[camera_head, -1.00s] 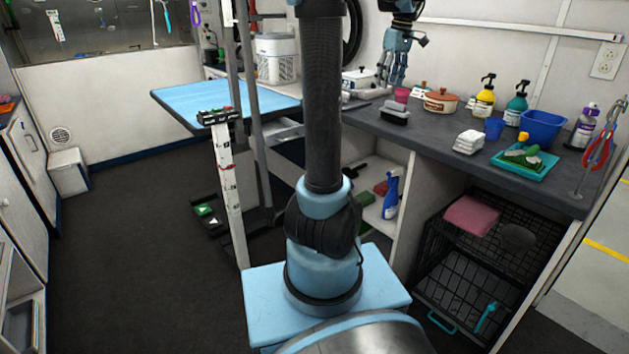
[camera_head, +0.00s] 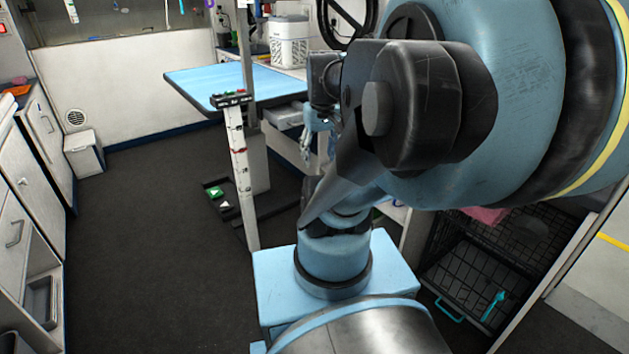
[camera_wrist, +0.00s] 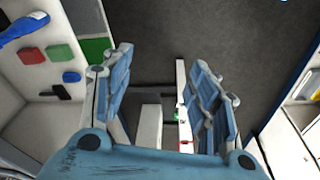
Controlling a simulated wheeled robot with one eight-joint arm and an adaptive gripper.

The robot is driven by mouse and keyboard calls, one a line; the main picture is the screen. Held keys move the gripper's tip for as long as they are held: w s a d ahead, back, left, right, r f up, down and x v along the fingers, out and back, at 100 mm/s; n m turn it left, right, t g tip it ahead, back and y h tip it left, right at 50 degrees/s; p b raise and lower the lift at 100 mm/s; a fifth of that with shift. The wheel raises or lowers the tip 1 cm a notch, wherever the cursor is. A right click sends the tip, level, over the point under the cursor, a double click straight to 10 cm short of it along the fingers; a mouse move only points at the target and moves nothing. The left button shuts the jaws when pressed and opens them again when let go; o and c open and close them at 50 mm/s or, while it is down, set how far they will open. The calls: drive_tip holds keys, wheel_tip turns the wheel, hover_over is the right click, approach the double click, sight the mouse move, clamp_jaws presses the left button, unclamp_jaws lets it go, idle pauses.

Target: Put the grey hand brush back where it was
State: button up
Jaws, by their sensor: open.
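My gripper (camera_wrist: 160,68) is open in the wrist view, with no object held between its fingers. In the head view, my gripper (camera_head: 321,143) is partly hidden and hangs beside the blue-topped table. I cannot make out the grey hand brush for certain now. My arm hides most of the right-hand counter in the head view. In the wrist view, a small black item (camera_wrist: 70,77) lies on the white shelf (camera_wrist: 28,88) left of my gripper. I cannot tell what it is.
A blue spray bottle (camera_wrist: 22,30), a red block (camera_wrist: 60,53) and a green block (camera_wrist: 95,49) are on that shelf. A white post (camera_head: 241,178) stands by the blue-topped table (camera_head: 225,84). A black wire crate (camera_head: 462,278) is at right. The floor (camera_head: 140,240) at left is clear.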

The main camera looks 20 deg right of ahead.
drive_tip(key=s+a+f, duration=0.2)
drive_tip(key=s+f, duration=0.2)
drive_tip(key=f, duration=0.2)
drive_tip(key=shift+s+m, duration=0.25)
drive_tip(key=shift+m, duration=0.05)
drive_tip(key=shift+a+f, duration=0.1)
drive_tip(key=shift+w+f, duration=0.2)
drive_tip(key=shift+w, duration=0.25)
